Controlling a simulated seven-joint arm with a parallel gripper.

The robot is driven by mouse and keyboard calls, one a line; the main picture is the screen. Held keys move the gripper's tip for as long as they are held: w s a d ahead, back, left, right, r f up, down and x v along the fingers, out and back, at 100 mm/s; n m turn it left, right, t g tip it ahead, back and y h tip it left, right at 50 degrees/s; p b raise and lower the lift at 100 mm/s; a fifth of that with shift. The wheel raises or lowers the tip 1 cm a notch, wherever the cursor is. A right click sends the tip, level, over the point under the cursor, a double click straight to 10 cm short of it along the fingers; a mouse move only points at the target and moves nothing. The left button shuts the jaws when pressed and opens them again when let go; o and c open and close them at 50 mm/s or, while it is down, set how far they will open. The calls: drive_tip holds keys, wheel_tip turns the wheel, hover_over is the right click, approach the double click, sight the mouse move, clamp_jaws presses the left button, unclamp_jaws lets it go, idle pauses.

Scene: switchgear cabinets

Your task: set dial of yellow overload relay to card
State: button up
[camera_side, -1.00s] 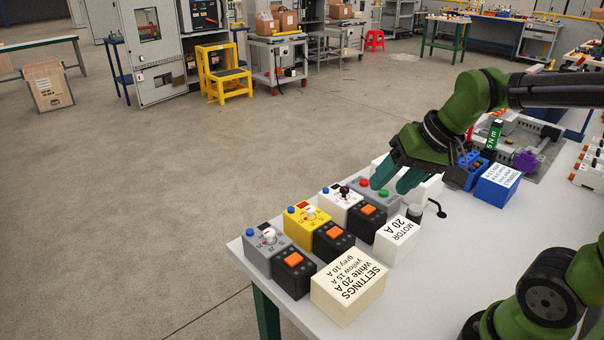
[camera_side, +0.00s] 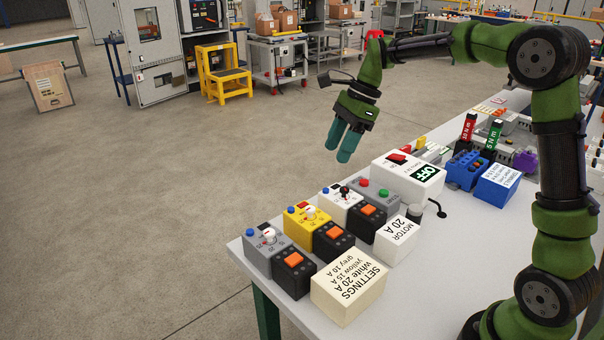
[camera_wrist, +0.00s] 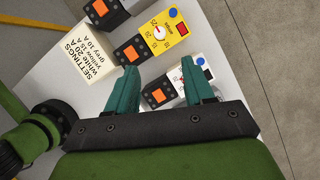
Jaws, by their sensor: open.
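The yellow overload relay (camera_side: 305,225) stands on the table between a grey relay (camera_side: 265,245) and a white relay (camera_side: 340,203). Its white dial (camera_side: 310,213) is on top; in the wrist view the yellow relay (camera_wrist: 164,32) shows the dial (camera_wrist: 159,33) with numbers around it. The settings card (camera_side: 349,287) is a cream block reading white 20 A, yellow 15 A, grey 10 A. My gripper (camera_side: 343,158) has teal fingers, is open and empty, and hangs in the air above and behind the white relay. The wrist view shows its two fingers apart (camera_wrist: 161,90).
Black blocks with orange buttons (camera_side: 333,238) stand in front of the relays. A MOTOR 20 A block (camera_side: 397,238), a box marked OFF (camera_side: 408,178) and a black-knobbed lever (camera_side: 437,208) stand to the right. Blue terminals (camera_side: 466,168) stand farther back. The air above the yellow relay is clear.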

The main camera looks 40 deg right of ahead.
sight(311, 208)
drive_tip(key=x, duration=1.5)
drive_tip(key=shift+s, duration=0.1)
drive_tip(key=shift+c, duration=0.3)
clamp_jaws()
